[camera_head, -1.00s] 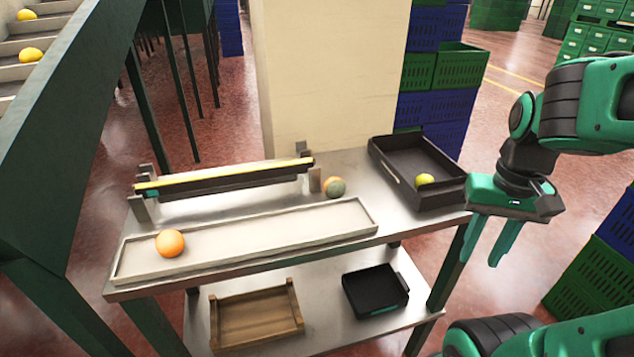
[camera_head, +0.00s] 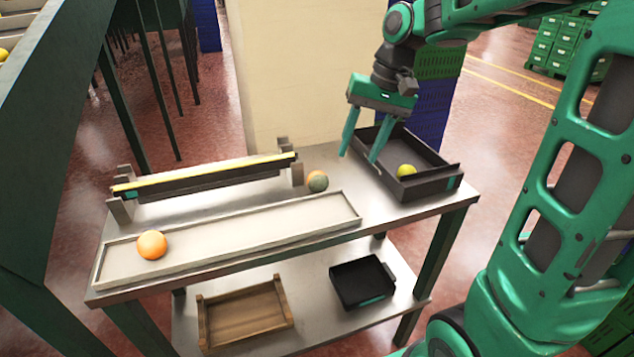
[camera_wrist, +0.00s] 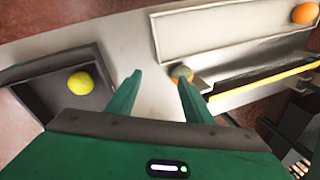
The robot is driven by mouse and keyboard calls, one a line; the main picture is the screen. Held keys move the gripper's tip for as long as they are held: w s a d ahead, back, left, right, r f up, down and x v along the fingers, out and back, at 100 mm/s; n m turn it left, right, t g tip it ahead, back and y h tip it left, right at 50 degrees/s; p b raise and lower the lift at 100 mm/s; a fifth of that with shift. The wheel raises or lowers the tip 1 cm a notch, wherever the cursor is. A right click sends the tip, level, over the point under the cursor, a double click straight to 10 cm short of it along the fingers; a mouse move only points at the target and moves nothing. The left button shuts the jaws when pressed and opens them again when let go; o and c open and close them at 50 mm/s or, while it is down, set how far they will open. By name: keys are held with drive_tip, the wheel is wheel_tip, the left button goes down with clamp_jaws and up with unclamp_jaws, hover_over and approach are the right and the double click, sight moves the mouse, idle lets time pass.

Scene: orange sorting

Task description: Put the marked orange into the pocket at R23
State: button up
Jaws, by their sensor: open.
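An orange with a grey-green patch (camera_head: 317,181) sits on the steel table by the right end of the yellow-topped rail; it also shows in the wrist view (camera_wrist: 181,73), near a fingertip. A plain orange (camera_head: 152,245) lies in the left part of the long pale tray (camera_head: 255,232). A yellow-green fruit (camera_head: 406,171) lies in the black box at right. My gripper (camera_head: 358,156) is open and empty, above the table between the patched orange and the black box. In the wrist view its fingers (camera_wrist: 160,78) are spread apart. I see no label reading R23.
The black box (camera_head: 452,184) stands at the table's right end. The yellow-topped rail (camera_head: 205,172) runs behind the pale tray. A wooden crate (camera_head: 245,318) and a small black bin (camera_head: 362,283) are on the lower shelf. A pale pillar (camera_head: 295,75) rises behind the table.

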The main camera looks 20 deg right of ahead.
approach(321, 173)
drive_tip(key=shift+n+y, duration=0.3)
drive_tip(key=shift+n, duration=0.1)
drive_tip(key=x, duration=1)
drive_tip(key=shift+w+d+f, duration=0.1)
drive_tip(key=shift+d+f, duration=0.15)
drive_tip(key=shift+f, duration=0.1)
drive_tip(key=c, duration=0.8)
drive_tip(key=shift+r, duration=0.15)
